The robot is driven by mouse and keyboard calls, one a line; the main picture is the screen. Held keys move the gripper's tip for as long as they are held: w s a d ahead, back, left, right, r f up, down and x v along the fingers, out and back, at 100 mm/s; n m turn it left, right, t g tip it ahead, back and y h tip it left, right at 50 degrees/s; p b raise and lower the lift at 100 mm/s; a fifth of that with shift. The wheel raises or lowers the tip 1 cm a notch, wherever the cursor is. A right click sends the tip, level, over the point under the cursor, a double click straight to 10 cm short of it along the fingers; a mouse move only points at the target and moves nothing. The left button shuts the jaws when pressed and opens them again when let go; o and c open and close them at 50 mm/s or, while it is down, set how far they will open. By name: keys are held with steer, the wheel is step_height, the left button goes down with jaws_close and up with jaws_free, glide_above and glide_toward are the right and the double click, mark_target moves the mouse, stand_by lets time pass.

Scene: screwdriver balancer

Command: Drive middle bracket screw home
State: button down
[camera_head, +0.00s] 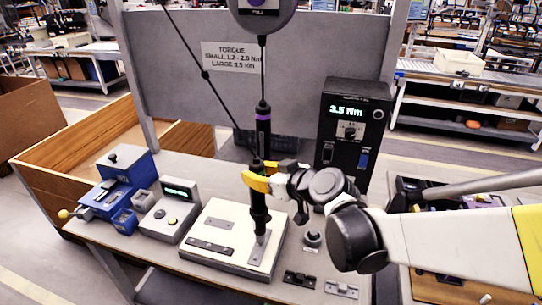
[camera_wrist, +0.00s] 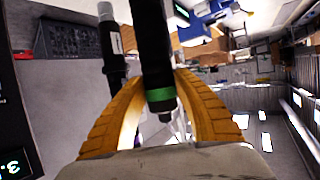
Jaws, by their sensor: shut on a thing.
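A black power screwdriver (camera_head: 263,128) with a purple band hangs upright on a cable from the balancer. In the wrist view the fingers (camera_wrist: 160,88) close around a black driver with a green band (camera_wrist: 160,96). The driver's lower end reaches down to the rightmost metal bracket (camera_head: 260,247) on the white fixture plate (camera_head: 215,262). Two other brackets lie on the plate, one at its back (camera_head: 220,224) and one at front left (camera_head: 209,246). The bit tip and any screw under it cannot be made out.
A black controller (camera_head: 350,125) reading 3.5 Nm stands at the back right. A grey display box (camera_head: 170,212) and a blue device (camera_head: 118,187) stand left. A second dark tool (camera_wrist: 112,50) hangs close beside the driver.

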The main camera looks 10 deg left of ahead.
steer(key=shift+f, duration=0.2)
steer(key=shift+f+b, duration=0.7)
steer(key=shift+b, duration=0.05)
steer(key=shift+s+d+f+b, duration=0.1)
steer(key=shift+s+f+b, duration=0.05)
steer(key=shift+f+b, duration=0.65)
stand_by(1.4)
steer(key=shift+r+p, duration=2.45)
steer(key=shift+r, duration=0.6)
